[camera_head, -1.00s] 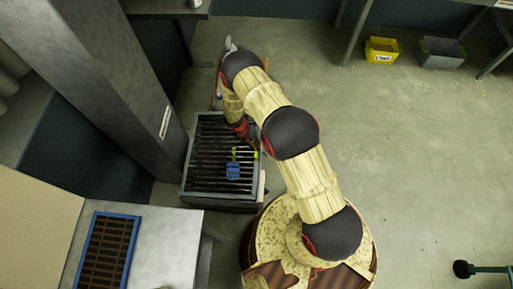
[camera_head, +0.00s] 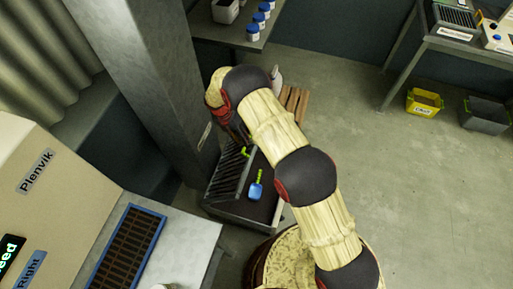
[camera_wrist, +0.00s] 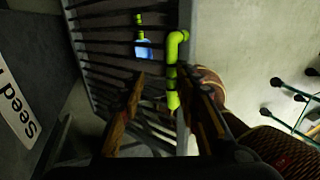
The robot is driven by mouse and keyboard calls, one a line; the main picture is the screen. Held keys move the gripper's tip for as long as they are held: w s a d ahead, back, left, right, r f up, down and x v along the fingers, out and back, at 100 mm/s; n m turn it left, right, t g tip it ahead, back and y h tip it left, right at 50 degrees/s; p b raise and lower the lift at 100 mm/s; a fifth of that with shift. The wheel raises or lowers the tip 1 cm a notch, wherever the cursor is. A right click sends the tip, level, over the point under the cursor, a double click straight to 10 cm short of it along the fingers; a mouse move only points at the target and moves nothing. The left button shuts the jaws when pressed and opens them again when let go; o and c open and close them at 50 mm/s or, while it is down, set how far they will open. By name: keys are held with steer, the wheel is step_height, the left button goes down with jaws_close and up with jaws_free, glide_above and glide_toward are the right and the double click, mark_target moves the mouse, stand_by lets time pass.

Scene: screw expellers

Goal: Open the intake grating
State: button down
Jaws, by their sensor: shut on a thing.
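The intake grating (camera_head: 233,168) is a dark barred panel over the grey intake box (camera_head: 234,214). It stands tilted up along the box's left side, leaving the right part uncovered. Its bright green handle (camera_wrist: 173,72) lies between my gripper's fingers (camera_wrist: 161,80) in the wrist view, and my gripper is shut on it. In the head view my arm hides most of the gripper, and only a bit of the green handle (camera_head: 246,152) shows. A blue scoop with a green grip (camera_head: 256,190) lies in the box. It shows through the bars in the wrist view (camera_wrist: 144,48).
A grey column (camera_head: 150,90) stands close to the left of the box. A grey table (camera_head: 185,245) with a blue-framed rack (camera_head: 127,246) is at the lower left. A wooden pallet (camera_head: 295,103) lies behind the box.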

steer(key=a, duration=0.2)
steer(key=w+a, duration=0.1)
steer(key=a, duration=0.2)
steer(key=shift+w, duration=0.1)
steer(key=shift+d, duration=0.1)
steer(key=c, duration=1.5)
jaws_free()
steer(key=shift+f, duration=0.15)
steer(key=shift+c, duration=0.2)
steer(key=shift+o, duration=1.1)
steer(key=shift+w, duration=0.15)
steer(key=shift+c, duration=0.7)
steer(key=shift+c, duration=0.2)
steer(key=shift+r, duration=0.45)
steer(key=shift+c, duration=0.4)
steer(key=r, duration=1)
steer(key=shift+w, duration=0.2)
steer(key=shift+c, duration=1.3)
